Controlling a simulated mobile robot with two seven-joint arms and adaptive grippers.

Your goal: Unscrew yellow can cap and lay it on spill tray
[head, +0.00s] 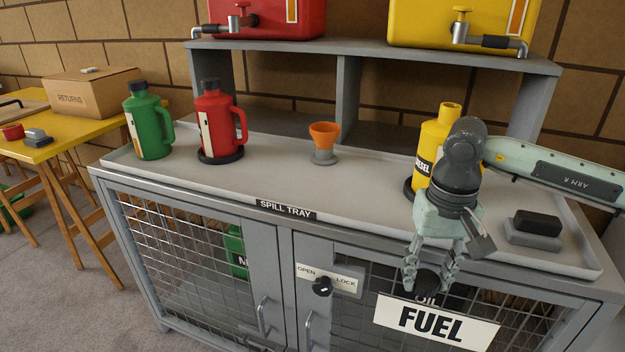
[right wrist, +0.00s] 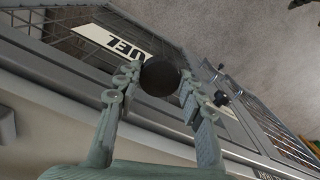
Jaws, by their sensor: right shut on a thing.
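The yellow can (head: 431,143), labelled DIESEL, stands at the right of the grey spill tray (head: 350,200). Its yellow neck shows bare, and my right arm hides part of its body. My right gripper (head: 429,281) points down and is shut on a round black cap (head: 427,284). In the picture, the cap overlaps the cabinet front just above the FUEL sign, apart from the can. The right wrist view shows the dark cap (right wrist: 160,77) between the fingertips (right wrist: 157,84), with the cabinet's mesh front behind it. My left gripper is not in view.
Capped green (head: 151,124) and red (head: 217,122) cans stand on the left of the tray. An orange funnel (head: 323,134) stands mid-tray and a black-topped grey block (head: 535,228) at right. The tray's front middle is clear. A shelf (head: 350,59) with red and yellow tanks stands behind.

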